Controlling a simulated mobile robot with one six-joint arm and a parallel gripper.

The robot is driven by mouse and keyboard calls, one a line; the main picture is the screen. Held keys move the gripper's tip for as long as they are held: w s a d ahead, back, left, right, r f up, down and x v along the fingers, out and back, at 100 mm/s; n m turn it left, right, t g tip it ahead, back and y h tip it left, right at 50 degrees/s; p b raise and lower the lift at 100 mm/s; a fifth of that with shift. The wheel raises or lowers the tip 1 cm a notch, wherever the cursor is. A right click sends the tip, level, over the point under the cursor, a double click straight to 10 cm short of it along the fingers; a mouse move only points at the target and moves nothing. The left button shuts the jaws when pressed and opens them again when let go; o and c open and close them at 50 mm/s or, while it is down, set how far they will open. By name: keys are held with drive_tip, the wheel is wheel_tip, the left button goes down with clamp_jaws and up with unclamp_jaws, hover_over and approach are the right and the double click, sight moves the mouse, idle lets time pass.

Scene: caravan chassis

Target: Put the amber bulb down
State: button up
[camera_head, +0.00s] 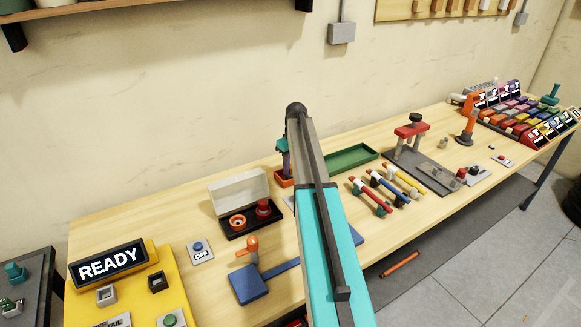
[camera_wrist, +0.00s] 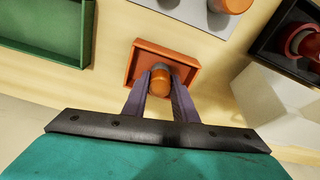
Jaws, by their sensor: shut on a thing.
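The amber bulb (camera_wrist: 160,81) shows between the two grey-purple fingers of my gripper (camera_wrist: 161,76) in the wrist view. The fingers are shut on it. It has a grey part at its far end. The bulb is over or inside a small orange-red tray (camera_wrist: 145,53); I cannot tell whether it touches the floor. In the head view my gripper (camera_head: 287,166) points down at the orange-red tray (camera_head: 284,183), near the back of the bench. The bulb is hidden there.
A green tray (camera_head: 349,159) lies right of the orange-red one. An open case (camera_head: 240,222) with red and orange parts stands to the left. Several coloured-handled tools (camera_head: 386,187) lie to the right. My arm covers part of the bench. Bare wood surrounds the small tray.

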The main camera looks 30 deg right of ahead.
drive_tip(key=shift+f, duration=0.15)
drive_tip(key=o, duration=1)
drive_tip(key=shift+r, duration=0.25)
drive_tip(key=shift+s+d+r+b, duration=0.1)
drive_tip(key=shift+s+r+b, duration=0.3)
drive_tip(key=shift+r, duration=1.55)
drive_tip(key=shift+s+a+r+b, duration=0.1)
drive_tip(key=shift+r+b, duration=0.5)
drive_tip(key=shift+r, duration=1.4)
drive_tip(key=shift+s+d+r+b, duration=0.15)
drive_tip(key=shift+r+b, duration=0.35)
drive_tip(key=shift+r, duration=1.45)
